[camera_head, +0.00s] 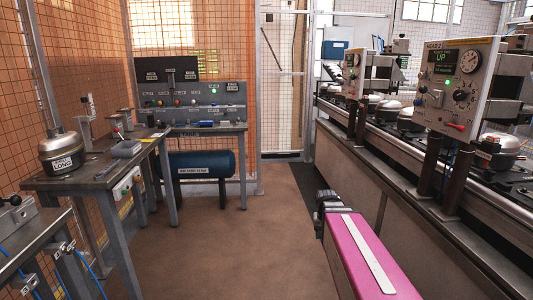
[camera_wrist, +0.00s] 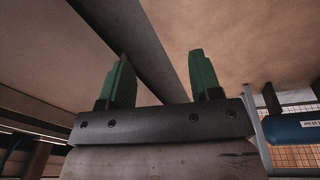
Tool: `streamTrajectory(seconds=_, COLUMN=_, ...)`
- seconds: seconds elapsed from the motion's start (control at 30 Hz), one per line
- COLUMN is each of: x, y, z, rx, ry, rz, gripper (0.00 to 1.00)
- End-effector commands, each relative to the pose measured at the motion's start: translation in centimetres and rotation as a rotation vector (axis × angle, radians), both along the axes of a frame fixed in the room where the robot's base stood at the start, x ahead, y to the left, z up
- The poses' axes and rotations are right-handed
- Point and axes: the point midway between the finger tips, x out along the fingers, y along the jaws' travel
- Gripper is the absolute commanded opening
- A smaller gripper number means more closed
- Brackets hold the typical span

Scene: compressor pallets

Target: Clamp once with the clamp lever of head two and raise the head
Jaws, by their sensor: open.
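Head two is the grey panel box (camera_head: 456,85) on the right, labelled HEAD 2, with a green display reading UP, a dial and a round gauge. A lever with a red grip (camera_head: 456,126) sticks out low on its front; I cannot tell whether it is the clamp lever. A silver compressor (camera_head: 500,143) sits on the line beside the head. My gripper shows in the wrist view with two green fingers (camera_wrist: 161,82) apart and nothing between them. In the head view my pink arm is low in front, away from head two, and the fingers are hidden.
Another head (camera_head: 352,74) stands farther along the conveyor line (camera_head: 400,180). On the left are a workbench (camera_head: 90,178) with a labelled compressor (camera_head: 61,152) and a control console (camera_head: 195,95) above a blue tank (camera_head: 197,164). The brown floor (camera_head: 230,245) between is clear.

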Motion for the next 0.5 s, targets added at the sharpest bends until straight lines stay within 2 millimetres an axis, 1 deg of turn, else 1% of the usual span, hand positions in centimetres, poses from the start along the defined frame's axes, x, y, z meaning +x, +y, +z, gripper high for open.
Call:
streamTrajectory(seconds=0.03, x=-2.2, y=1.1, z=-1.4, rx=0.016, ry=0.019, rz=0.027, gripper=0.58)
streamTrajectory(seconds=0.1, x=-4.1, y=2.3, z=-3.0, rx=0.037, ry=0.038, rz=0.060, gripper=0.58)
streamTrajectory(seconds=0.2, x=-6.3, y=3.6, z=-4.8, rx=0.062, ry=0.059, rz=0.099, gripper=0.58)
streamTrajectory(seconds=0.33, x=-8.1, y=4.7, z=-6.1, rx=0.083, ry=0.076, rz=0.129, gripper=0.58)
streamTrajectory(seconds=0.5, x=-8.7, y=5.1, z=-6.6, rx=0.092, ry=0.081, rz=0.143, gripper=0.58)
